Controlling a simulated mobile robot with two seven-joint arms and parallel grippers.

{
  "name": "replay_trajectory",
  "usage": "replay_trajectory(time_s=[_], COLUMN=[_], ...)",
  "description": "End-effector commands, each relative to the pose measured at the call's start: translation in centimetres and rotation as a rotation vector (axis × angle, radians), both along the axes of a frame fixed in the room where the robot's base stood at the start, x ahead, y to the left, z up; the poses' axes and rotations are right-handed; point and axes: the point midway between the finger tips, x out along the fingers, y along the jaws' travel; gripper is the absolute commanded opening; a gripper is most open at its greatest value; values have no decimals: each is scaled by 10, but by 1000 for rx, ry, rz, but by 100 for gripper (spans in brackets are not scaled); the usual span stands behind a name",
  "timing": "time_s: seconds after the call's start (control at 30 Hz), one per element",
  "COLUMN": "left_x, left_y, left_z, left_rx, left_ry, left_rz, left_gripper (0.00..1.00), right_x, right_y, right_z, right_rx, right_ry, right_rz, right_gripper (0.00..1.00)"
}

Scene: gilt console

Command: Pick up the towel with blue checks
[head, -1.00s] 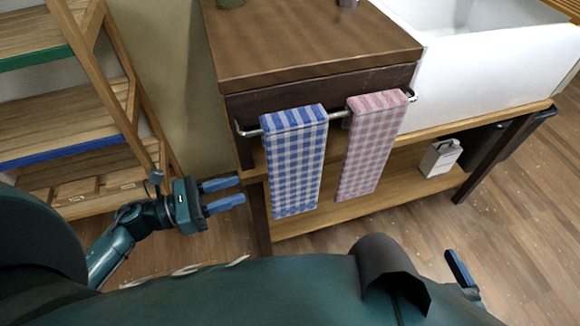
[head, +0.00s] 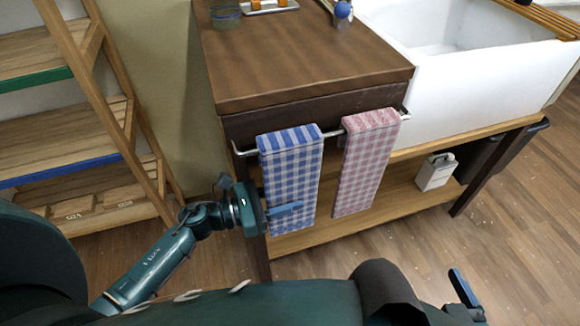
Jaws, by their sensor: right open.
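The blue-checked towel (head: 291,170) hangs over a metal rail on the front of the dark wooden console. My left gripper (head: 284,208) is at the towel's lower left edge. One blue finger lies in front of the cloth. The other finger is hidden, apparently behind the towel, so I cannot tell whether the jaws are shut on it. My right gripper (head: 463,289) shows only partly at the lower right, open and away from the towels.
A pink-checked towel (head: 366,163) hangs just right on the same rail (head: 332,134). A wooden shelf (head: 75,130) stands at left. A white sink (head: 470,80) is at right. A small white container (head: 436,172) sits on the console's lower shelf (head: 400,195).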

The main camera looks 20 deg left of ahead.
Motion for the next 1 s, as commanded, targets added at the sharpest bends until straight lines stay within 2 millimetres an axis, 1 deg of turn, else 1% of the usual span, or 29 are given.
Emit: replay_trajectory(time_s=[0.1, 0.3, 0.73, 0.77, 1.0], left_x=[4, 4, 4, 4, 4], left_y=[-6, -6, -6, -6, -6], left_z=[0, 0, 0, 0, 0], left_rx=[0, 1, 0, 0, 0], left_ry=[0, 1, 1, 1, 0], left_rz=[0, 0, 0, 0, 0], left_gripper=[36, 36, 1, 0, 0], right_x=[1, 1, 1, 1, 1], right_y=[1, 2, 3, 2, 2], right_z=[-1, -1, 0, 0, 0], right_rx=[0, 2, 5, 5, 5], right_ry=[4, 4, 2, 2, 1], right_rz=[1, 4, 3, 3, 0], right_gripper=[100, 100, 100, 100, 100])
